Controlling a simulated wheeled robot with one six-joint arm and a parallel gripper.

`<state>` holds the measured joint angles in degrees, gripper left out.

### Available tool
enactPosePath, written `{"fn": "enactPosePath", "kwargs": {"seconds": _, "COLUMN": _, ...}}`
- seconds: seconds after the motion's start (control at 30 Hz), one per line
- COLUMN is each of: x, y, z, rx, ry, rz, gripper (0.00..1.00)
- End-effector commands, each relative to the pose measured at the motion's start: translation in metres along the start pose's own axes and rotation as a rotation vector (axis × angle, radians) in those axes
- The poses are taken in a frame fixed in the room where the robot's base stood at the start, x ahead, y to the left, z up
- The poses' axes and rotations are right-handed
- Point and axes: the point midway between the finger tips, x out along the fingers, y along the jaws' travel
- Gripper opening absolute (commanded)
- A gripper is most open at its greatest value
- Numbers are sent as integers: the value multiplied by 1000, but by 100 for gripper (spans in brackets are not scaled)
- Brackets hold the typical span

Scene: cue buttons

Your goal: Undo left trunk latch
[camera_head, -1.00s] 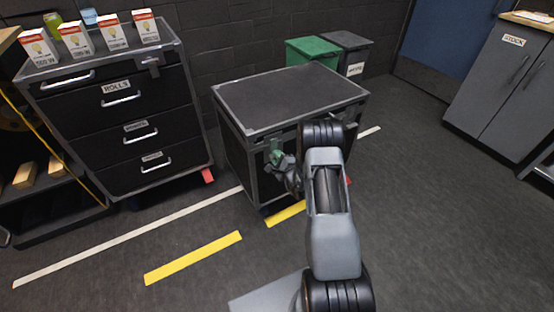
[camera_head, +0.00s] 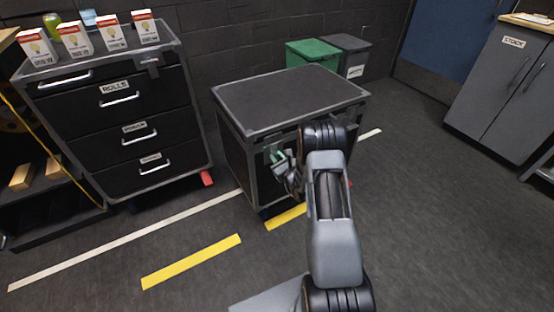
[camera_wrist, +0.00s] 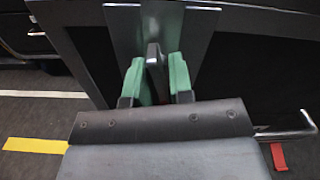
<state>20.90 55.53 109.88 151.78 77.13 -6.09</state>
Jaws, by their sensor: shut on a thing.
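The black trunk (camera_head: 290,95) with grey metal edges stands on the floor in the head view, its lid down. My gripper (camera_head: 279,155) is at the left part of its front face, by the grey plate of the left latch (camera_head: 269,149). In the wrist view my gripper (camera_wrist: 157,80) has its green fingers on either side of a dark upright latch lever (camera_wrist: 154,58), shut on it. The metal latch plate (camera_wrist: 125,30) is behind the lever. My arm hides the right part of the trunk's front.
A drawer cabinet (camera_head: 125,120) with boxes on top stands left of the trunk. Green and grey bins (camera_head: 312,50) are behind it. A grey cabinet (camera_head: 500,80) is at the right. The floor (camera_head: 430,220) on the right is clear.

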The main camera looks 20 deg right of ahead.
Motion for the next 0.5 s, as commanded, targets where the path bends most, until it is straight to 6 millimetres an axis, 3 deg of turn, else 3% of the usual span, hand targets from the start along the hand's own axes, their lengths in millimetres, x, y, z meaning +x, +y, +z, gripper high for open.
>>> {"fn": "enactPosePath", "kwargs": {"seconds": 0.5, "x": -1, "y": 1, "z": -1, "rx": 223, "ry": 4, "rz": 1, "gripper": 0}}
